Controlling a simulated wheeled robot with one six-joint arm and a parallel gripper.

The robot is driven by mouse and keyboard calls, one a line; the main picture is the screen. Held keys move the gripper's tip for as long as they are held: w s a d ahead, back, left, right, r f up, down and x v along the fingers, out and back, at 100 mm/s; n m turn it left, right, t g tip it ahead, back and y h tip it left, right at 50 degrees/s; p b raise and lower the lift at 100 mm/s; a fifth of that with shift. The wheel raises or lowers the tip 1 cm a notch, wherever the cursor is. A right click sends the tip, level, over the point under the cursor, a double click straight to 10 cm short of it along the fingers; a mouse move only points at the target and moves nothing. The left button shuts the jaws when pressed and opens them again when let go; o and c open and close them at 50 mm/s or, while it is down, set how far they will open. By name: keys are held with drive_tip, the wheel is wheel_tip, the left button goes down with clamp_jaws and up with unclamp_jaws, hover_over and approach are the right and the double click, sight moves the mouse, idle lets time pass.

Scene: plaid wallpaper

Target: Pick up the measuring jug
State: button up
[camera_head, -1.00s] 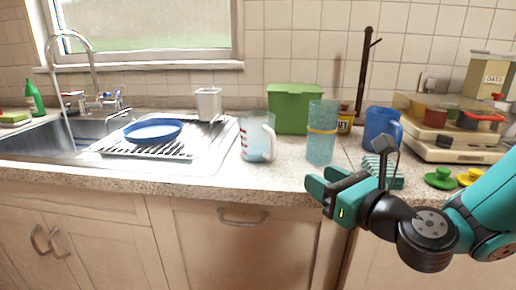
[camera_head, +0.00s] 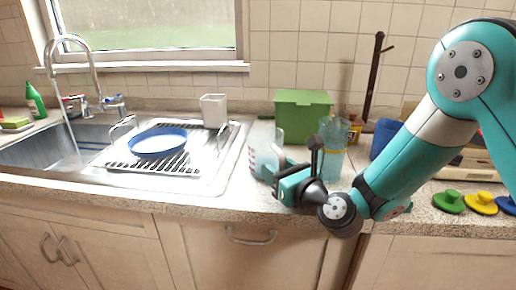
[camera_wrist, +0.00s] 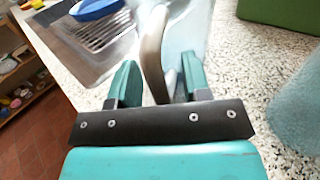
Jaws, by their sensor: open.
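The measuring jug (camera_head: 262,150) is clear with red markings and stands upright on the counter, right of the sink. My gripper (camera_head: 280,180) is at its right front side and hides part of it in the head view. In the wrist view the jug's pale handle (camera_wrist: 153,52) stands between my two open teal fingers (camera_wrist: 157,84), with the jug's clear body (camera_wrist: 190,35) just beyond. The fingers are on either side of the handle; I cannot tell whether either touches it.
A green box (camera_head: 302,113) is behind. The sink's drainer with a blue bowl (camera_head: 157,142) is to the left. Green (camera_head: 448,201) and yellow (camera_head: 481,203) lids lie at the right.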

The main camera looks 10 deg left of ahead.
drive_tip(key=shift+w+a, duration=0.2)
drive_tip(key=shift+a, duration=0.2)
drive_tip(key=shift+d, duration=0.2)
drive_tip(key=shift+c, duration=0.8)
drive_tip(key=shift+w, duration=0.1)
clamp_jaws()
drive_tip(key=shift+r, duration=0.1)
wheel_tip(320, 180, up, 20)
drive_tip(key=p, duration=1)
drive_tip(key=shift+p, duration=0.3)
